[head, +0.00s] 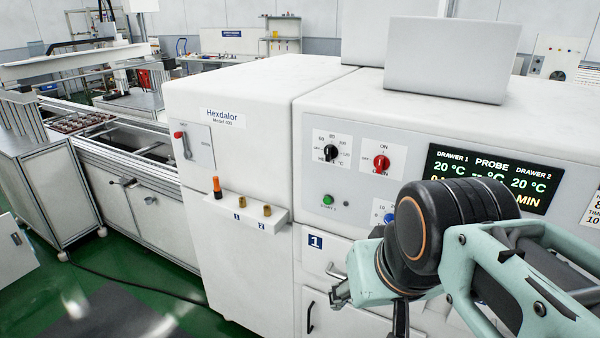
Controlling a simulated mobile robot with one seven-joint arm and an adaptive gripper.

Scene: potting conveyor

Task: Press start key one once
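The green start key (327,199) is a small round button on the front panel of the white machine (245,90). The gripper looks apart from the key. Its fingers are mostly hidden or too small to make out, so I cannot tell whether it is open or shut.
A black dial (331,152), a red dial (381,162) and a blue dial (382,212) are near the key. A dark display (492,180) is at right, partly behind my arm. A ledge (240,208) with an orange-topped tool (217,187) juts out at left.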

